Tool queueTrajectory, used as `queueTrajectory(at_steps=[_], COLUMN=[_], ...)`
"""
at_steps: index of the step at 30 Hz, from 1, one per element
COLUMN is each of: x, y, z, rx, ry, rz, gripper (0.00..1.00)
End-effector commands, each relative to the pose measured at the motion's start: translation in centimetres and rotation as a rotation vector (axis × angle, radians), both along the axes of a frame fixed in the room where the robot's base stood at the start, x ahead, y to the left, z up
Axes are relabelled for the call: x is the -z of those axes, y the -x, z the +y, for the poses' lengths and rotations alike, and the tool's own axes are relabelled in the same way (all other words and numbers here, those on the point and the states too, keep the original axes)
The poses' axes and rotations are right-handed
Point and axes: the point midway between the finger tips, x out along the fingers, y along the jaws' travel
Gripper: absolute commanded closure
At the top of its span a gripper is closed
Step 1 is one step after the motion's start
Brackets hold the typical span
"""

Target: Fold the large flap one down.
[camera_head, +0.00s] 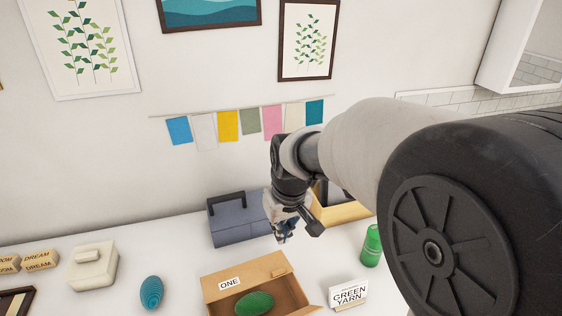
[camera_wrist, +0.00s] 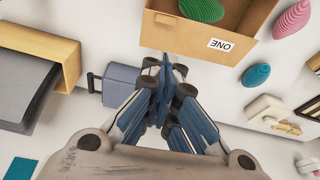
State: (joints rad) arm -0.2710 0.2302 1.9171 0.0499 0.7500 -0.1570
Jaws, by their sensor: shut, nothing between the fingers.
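The cardboard box marked ONE (camera_head: 250,272) stands open on the table, with a green yarn ball (camera_head: 253,302) inside. Its large labelled flap (camera_head: 246,277) stands raised at the far side, with a small tab at its right end. In the wrist view the flap (camera_wrist: 190,38) shows its label upside down, and the green yarn (camera_wrist: 202,10) lies beyond it. My gripper (camera_head: 284,238) is shut and empty, above and behind the flap in the head view. In the wrist view the fingertips (camera_wrist: 172,72) are close to the flap's edge; contact cannot be told.
A blue-grey toolbox (camera_head: 235,220) stands behind the box. A wooden tray (camera_head: 343,210) is behind my arm. A green can (camera_head: 371,246) and a GREEN YARN sign (camera_head: 348,294) stand at right. Blue yarn (camera_head: 151,292) and a cream container (camera_head: 93,267) are at left.

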Motion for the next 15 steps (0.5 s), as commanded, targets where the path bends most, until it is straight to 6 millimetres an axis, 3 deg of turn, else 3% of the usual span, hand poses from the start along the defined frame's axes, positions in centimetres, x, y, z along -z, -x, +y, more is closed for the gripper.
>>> queueTrajectory(at_steps=[2, 7, 15], x=[-0.4, 1.2, 6.8], y=[-0.6, -1.0, -1.9], z=[0.5, 0.8, 1.2], rx=[-0.005, -0.006, -0.006], ry=[0.013, 0.02, 0.02], rz=[0.026, 0.037, 0.039], gripper=[1.0, 1.0, 1.0])
